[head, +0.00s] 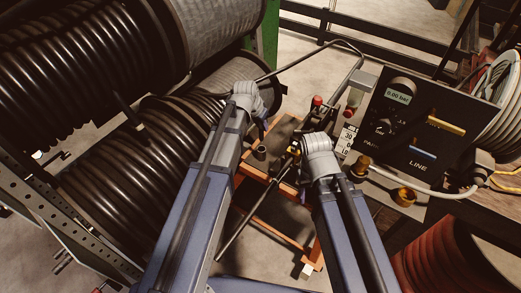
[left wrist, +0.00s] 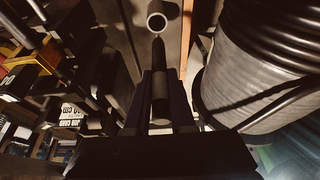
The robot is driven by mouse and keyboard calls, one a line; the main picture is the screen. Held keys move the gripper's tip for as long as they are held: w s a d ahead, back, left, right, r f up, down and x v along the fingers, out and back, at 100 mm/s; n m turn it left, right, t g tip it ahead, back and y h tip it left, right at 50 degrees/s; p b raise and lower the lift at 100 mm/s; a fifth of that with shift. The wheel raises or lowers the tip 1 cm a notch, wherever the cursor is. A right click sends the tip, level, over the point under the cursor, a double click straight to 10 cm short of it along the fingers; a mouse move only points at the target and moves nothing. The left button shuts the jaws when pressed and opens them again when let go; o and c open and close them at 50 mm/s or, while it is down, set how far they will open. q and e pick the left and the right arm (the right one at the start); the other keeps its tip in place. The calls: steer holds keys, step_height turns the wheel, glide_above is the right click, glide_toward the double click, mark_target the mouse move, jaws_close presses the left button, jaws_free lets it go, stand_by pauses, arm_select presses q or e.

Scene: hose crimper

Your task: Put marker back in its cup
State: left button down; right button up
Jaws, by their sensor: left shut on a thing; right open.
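In the left wrist view my left gripper (left wrist: 159,88) is shut on a dark marker (left wrist: 160,100), which lies lengthwise between the two fingers. The marker's narrow tip points toward a small round cup (left wrist: 157,22) with a pale rim and open top. The tip looks close to the rim; I cannot tell the exact gap. The marker is hard to make out there. My right gripper (head: 297,152) is over the same bench, right of the cup, its fingers mostly hidden.
The small bench has an orange frame (head: 272,179). A black control panel (head: 423,120) with a gauge and brass fittings stands to the right. Large black hose reels (head: 155,150) fill the left, close to my left arm. A red-topped item (head: 317,103) stands behind my right gripper.

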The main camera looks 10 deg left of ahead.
arm_select(q)
step_height(320, 180, down, 10)
steer(key=b, duration=0.9)
steer(key=shift+r, duration=0.3)
steer(key=c, duration=0.8)
jaws_free()
steer(key=shift+o, duration=0.2)
